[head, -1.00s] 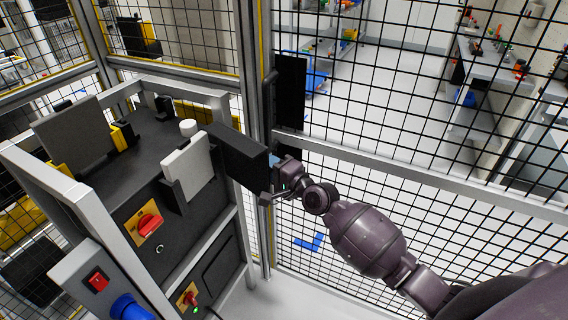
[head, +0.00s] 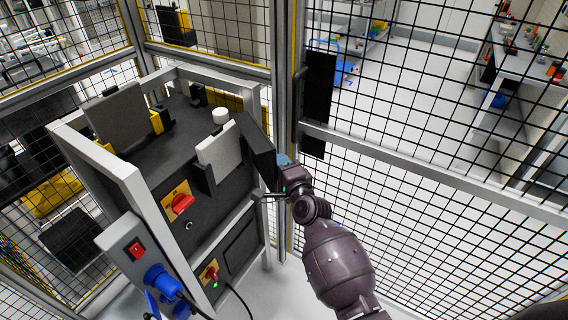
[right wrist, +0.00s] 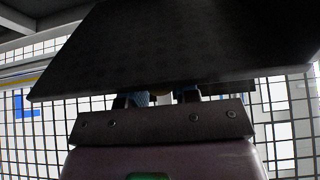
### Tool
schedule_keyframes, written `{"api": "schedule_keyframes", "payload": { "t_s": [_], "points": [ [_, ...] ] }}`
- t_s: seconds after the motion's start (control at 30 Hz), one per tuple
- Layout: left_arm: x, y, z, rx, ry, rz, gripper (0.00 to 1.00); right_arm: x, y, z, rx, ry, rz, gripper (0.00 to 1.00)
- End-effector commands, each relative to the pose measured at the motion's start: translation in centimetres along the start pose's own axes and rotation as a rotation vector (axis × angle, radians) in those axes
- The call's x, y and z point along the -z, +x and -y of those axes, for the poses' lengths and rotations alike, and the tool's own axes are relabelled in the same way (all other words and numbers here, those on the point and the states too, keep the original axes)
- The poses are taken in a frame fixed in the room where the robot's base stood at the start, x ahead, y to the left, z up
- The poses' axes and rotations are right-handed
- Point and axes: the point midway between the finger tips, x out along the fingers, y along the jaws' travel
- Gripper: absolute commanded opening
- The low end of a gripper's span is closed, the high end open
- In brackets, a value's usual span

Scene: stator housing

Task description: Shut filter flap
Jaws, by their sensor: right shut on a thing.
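The filter flap (head: 256,146) is a black panel on the right side of the machine cabinet. It stands open, swung out at an angle beside a light grey filter block (head: 218,150). My right gripper (head: 284,162) is shut on the flap's outer edge. In the right wrist view the dark flap (right wrist: 190,50) fills the upper part, and the blue-tipped fingers (right wrist: 160,98) reach its near edge. The flap partly hides the fingertips. My left gripper is not in view.
The cabinet's front carries a red rotary switch (head: 182,203) and a blue plug (head: 160,278). A grey frame post (head: 283,60) and mesh fence stand close behind the flap and my right gripper. Pale floor lies free right of the cabinet.

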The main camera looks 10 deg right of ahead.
Motion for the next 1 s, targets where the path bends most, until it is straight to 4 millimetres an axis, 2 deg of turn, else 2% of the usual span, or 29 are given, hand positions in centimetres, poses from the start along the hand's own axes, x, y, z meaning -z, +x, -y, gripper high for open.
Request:
{"api": "schedule_keyframes", "payload": {
  "t_s": [0.8,0.83,0.97,1.0],
  "points": [
    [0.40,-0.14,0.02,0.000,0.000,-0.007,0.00,-0.01,0.01,-0.12,-0.002,0.000,-0.059,0.00],
    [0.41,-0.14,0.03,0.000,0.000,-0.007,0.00,-0.01,0.01,-0.12,-0.002,0.000,-0.059,0.32],
    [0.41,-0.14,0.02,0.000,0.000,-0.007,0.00,-0.01,0.02,-0.09,-0.001,0.000,-0.059,0.52],
    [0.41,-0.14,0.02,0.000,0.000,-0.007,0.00,-0.01,0.03,-0.08,-0.001,0.000,-0.059,0.53]
  ]
}}
